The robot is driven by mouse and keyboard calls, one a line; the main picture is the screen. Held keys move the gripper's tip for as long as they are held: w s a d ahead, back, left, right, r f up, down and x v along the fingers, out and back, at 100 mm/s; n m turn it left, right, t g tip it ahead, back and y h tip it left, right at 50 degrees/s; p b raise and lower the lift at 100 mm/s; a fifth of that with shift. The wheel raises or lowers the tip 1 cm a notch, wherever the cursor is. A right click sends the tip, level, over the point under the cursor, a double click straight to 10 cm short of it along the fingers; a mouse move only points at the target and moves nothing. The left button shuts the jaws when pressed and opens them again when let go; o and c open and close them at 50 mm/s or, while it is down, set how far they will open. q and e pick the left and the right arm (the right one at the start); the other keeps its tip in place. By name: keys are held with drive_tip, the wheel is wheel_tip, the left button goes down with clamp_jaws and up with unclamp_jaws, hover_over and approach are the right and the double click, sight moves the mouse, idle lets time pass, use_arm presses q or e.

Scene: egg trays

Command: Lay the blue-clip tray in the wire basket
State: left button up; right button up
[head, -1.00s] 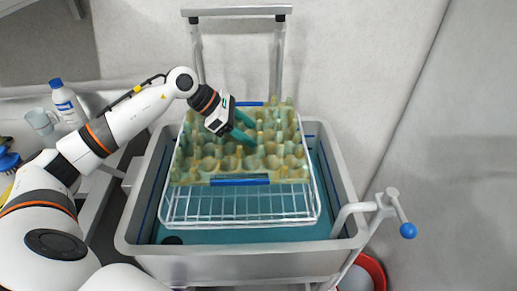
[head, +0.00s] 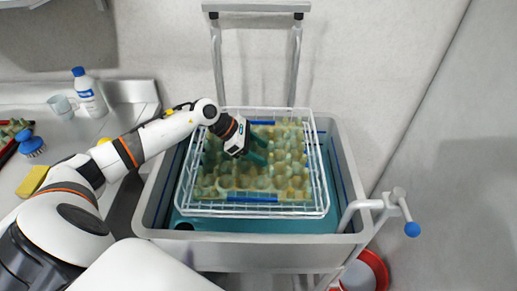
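The egg tray (head: 246,183) is a mottled yellow-green moulded tray with a blue clip (head: 252,199) on its front edge and another blue clip (head: 263,123) at its back edge. It lies within the white wire basket (head: 254,213), whose rim shows all around it. The basket stands in the grey cart with a teal bottom. My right gripper is out of view.
The grey cart (head: 270,255) has an upright handle (head: 256,8) behind and a blue-knobbed lever (head: 411,229) at right. A counter at left holds a bottle (head: 90,97), a mug (head: 61,106), a brush (head: 30,146) and a yellow sponge (head: 32,181). A red bucket (head: 372,268) stands at lower right.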

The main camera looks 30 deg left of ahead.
use_arm(q)
drive_tip(key=o, duration=0.4)
drive_tip(key=shift+o, duration=0.2)
drive_tip(key=b+v, duration=0.4)
drive_tip(key=v, duration=0.8)
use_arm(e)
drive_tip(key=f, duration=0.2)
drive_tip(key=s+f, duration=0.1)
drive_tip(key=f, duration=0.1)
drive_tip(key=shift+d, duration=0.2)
use_arm(q)
drive_tip(key=shift+r, duration=0.15)
